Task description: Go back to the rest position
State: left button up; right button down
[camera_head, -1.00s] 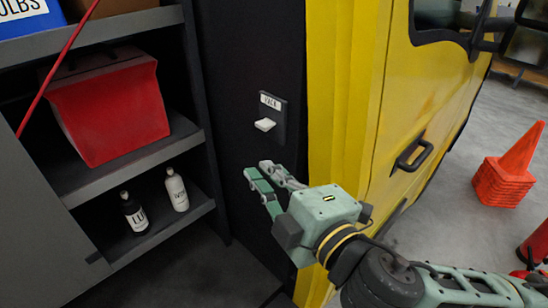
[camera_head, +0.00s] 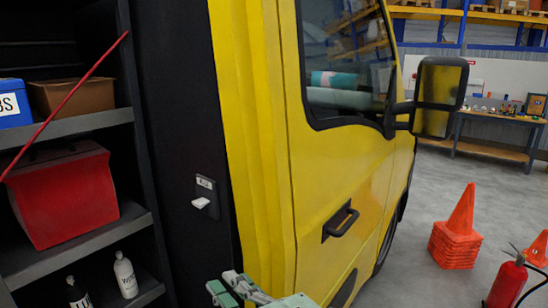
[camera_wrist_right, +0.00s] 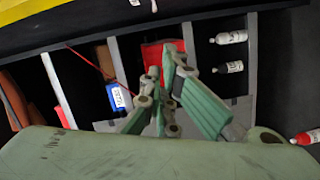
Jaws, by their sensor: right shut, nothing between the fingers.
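My right gripper (camera_head: 236,290) shows at the bottom edge of the head view, with only its fingers and part of its body in the picture. It is below and to the right of a small wall switch with a white lever (camera_head: 201,203) on the dark panel, apart from it in the picture. In the right wrist view the gripper (camera_wrist_right: 163,75) is shut and empty, with the shelving behind it. My left gripper is in neither view.
A yellow vehicle cab (camera_head: 255,130) stands close on the right. Shelves on the left hold a red box (camera_head: 65,200), a blue bin (camera_head: 14,103) and two bottles (camera_head: 125,275). Stacked orange cones (camera_head: 455,240) and a red extinguisher (camera_head: 507,280) stand on the floor at right.

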jog(key=s+d+f+m+g+h, duration=0.15)
jog(key=d+f+m+h, duration=0.25)
jog(key=d+f+m, duration=0.4)
jog(key=d+f+m+g+h, duration=0.25)
jog(key=d+f+m, duration=0.3)
jog(key=f, duration=0.45)
jog(key=s+d+f+m+g+h, duration=0.4)
jog(key=s+d+f+m+g, duration=0.25)
jog(key=s+d+f, duration=0.85)
jog(key=s+a+f+b, duration=0.1)
jog(key=s+f+b, duration=0.15)
jog(key=f, duration=1.45)
jog(key=s+f+b, duration=0.2)
jog(key=f+b, duration=0.1)
jog(key=f, duration=1.3)
pick_arm(q)
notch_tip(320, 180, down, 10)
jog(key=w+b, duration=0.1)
jog(key=b, duration=0.3)
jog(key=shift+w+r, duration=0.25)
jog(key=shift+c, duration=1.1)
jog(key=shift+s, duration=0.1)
pick_arm(e)
jog(key=s+d+f+g, duration=0.2)
jog(key=s+f, duration=1.4)
jog(key=f, duration=0.4)
jog(key=shift+s+d+f, duration=0.3)
jog(key=shift+s+f, duration=0.05)
jog(key=shift+f, duration=0.05)
